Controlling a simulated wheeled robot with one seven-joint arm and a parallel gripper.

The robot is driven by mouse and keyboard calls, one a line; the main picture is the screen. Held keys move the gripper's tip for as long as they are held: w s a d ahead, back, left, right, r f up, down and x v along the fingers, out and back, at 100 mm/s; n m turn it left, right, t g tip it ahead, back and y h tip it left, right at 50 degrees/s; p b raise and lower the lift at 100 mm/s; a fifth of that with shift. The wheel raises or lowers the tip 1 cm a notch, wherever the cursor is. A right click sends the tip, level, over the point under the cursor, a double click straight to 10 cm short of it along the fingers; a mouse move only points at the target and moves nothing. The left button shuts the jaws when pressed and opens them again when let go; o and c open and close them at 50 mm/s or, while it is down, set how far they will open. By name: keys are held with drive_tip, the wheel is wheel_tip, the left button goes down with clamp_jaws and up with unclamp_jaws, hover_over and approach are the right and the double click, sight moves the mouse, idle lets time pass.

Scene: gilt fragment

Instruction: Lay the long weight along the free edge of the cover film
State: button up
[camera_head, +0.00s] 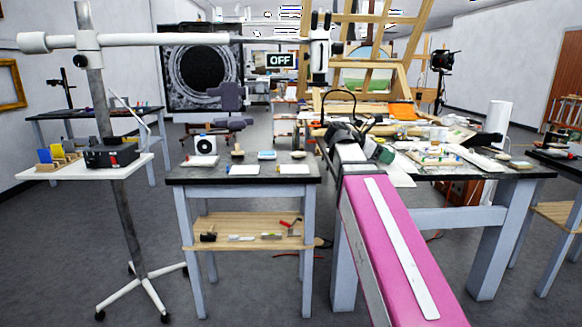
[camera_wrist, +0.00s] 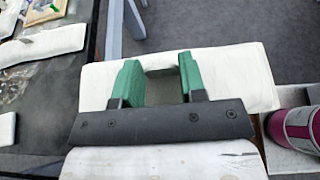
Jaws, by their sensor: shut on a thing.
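My gripper (camera_wrist: 158,72) has green finger pads and is shut on a grey middle part of a long white bar-like piece, which looks like the long weight (camera_wrist: 240,66). The piece extends past both fingers, crosswise to the hand, in the wrist view. In the head view my gripper (camera_head: 372,148) is at the left end of the large worktable, and my pink arm hides part of it. The weight cannot be made out clearly there. I cannot pick out the cover film or its free edge for certain in either view.
The cluttered large worktable (camera_head: 512,172) holds a pale framed piece (camera_head: 440,156) and several tools. A smaller dark-topped table (camera_head: 217,180) with white pads stands left of it. A stand with a white boom (camera_head: 150,40) reaches overhead. In the wrist view a white pad (camera_wrist: 42,46) lies on the left.

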drive_tip(key=shift+w+a+f, duration=0.15)
drive_tip(key=shift+w+f, duration=0.1)
drive_tip(key=shift+f, duration=0.2)
drive_tip(key=shift+w+a+f+n+t, duration=0.2)
drive_tip(key=shift+f+n+t, duration=0.15)
drive_tip(key=shift+f, duration=0.25)
drive_tip(key=a+f+n+t+y, duration=0.1)
drive_tip(key=a+f+n+t, duration=0.2)
drive_tip(key=f, duration=0.8)
drive_tip(key=a+f+n+t+y, duration=0.2)
drive_tip(key=a+f, duration=0.5)
drive_tip(key=f, duration=0.5)
drive_tip(key=shift+w+a+n+t, duration=0.25)
drive_tip(key=shift+n+t, duration=0.6)
drive_tip(key=shift+t, duration=0.4)
